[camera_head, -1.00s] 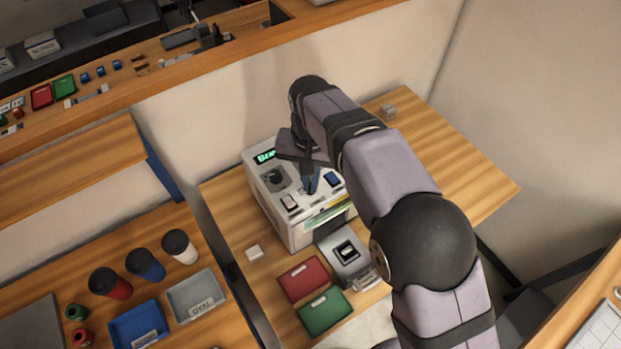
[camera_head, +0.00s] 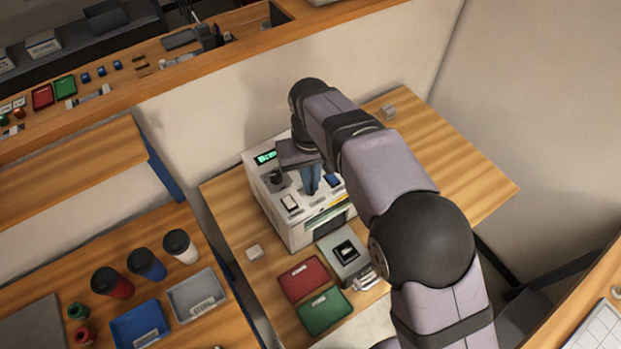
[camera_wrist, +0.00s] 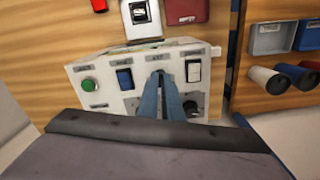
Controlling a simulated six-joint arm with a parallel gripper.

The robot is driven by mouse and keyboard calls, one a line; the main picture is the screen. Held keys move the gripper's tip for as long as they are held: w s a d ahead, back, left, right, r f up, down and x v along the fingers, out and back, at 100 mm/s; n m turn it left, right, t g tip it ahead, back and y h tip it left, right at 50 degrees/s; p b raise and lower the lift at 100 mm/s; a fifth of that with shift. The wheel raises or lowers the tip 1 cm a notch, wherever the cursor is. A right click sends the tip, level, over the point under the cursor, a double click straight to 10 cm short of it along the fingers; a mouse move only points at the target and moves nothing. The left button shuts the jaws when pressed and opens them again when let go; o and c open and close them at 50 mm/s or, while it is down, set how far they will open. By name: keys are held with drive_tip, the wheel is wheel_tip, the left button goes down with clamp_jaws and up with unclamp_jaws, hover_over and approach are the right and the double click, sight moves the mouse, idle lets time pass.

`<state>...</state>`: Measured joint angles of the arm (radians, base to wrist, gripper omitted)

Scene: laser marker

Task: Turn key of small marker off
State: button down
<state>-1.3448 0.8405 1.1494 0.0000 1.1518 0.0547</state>
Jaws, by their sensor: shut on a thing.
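The small marker (camera_head: 274,212) is a white box on the wooden table, with a green-lit display (camera_head: 265,157) at its back left. Its top panel also shows in the camera_wrist view (camera_wrist: 112,103), with a green button (camera_wrist: 89,85), a blue rocker switch (camera_wrist: 124,79) and a black-and-white rocker switch (camera_wrist: 194,71). My gripper (camera_wrist: 160,76) points down at the panel between the two rockers, its blue fingertips shut on the key. The fingers hide most of the key, so its angle cannot be told. In the camera_head view my gripper (camera_head: 311,189) stands over the panel.
A grey fixture (camera_head: 345,252) stands in front of the marker, with a red tray (camera_head: 303,279) and a green tray (camera_head: 325,312) beside it. The table's right side is mostly clear.

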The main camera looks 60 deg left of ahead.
drive_tip(key=n, duration=1.2)
drive_tip(key=shift+p, duration=0.3)
idle(0.3)
drive_tip(key=c, duration=1.9)
unclamp_jaws()
drive_tip(key=shift+c, duration=0.2)
drive_tip(key=shift+r, duration=0.15)
drive_tip(key=shift+r+b, duration=1.35)
drive_tip(key=shift+r, duration=2.25)
